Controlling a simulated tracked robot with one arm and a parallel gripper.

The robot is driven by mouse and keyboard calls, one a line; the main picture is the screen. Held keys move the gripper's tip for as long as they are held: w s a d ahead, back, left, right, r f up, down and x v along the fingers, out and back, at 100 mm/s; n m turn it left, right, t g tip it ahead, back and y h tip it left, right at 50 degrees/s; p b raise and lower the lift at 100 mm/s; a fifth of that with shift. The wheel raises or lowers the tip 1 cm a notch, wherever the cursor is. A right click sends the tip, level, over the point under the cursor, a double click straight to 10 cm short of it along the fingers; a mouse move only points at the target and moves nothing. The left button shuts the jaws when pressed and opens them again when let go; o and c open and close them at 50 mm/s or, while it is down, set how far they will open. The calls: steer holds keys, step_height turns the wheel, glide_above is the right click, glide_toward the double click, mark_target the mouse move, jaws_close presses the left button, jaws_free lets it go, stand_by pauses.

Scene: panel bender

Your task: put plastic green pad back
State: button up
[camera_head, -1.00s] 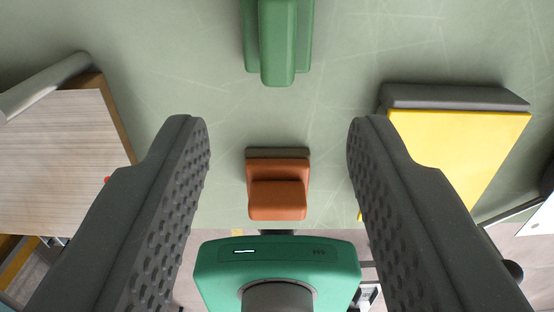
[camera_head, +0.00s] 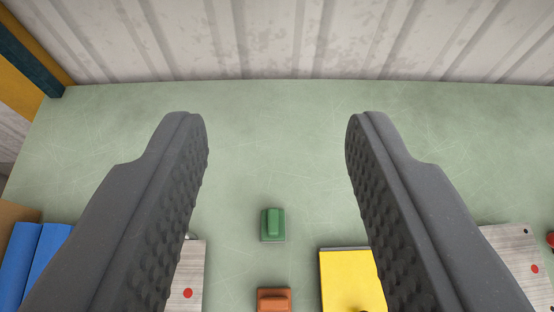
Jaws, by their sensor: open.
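A small green block with a raised ridge (camera_head: 272,224) sits on the pale green worktop (camera_head: 275,150), in the lower middle of the view. It looks like the green pad, though I cannot tell its material. My gripper (camera_head: 276,125) is open, its two dark grey, studded fingers wide apart. Nothing is between the fingertips; the green block shows through the gap, lower in the picture and well away from the fingers.
An orange block (camera_head: 274,300) lies below the green one. A yellow panel (camera_head: 352,282) is to the right, wood-grain panels (camera_head: 190,275) with red dots on both sides, blue pieces (camera_head: 35,255) at left. A corrugated wall (camera_head: 280,40) stands behind; the worktop's far part is clear.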

steer(key=s+r+t, duration=0.2)
steer(key=s+r, duration=0.3)
steer(key=r, duration=0.1)
steer(key=shift+r+t, duration=0.2)
steer(key=shift+t, duration=0.1)
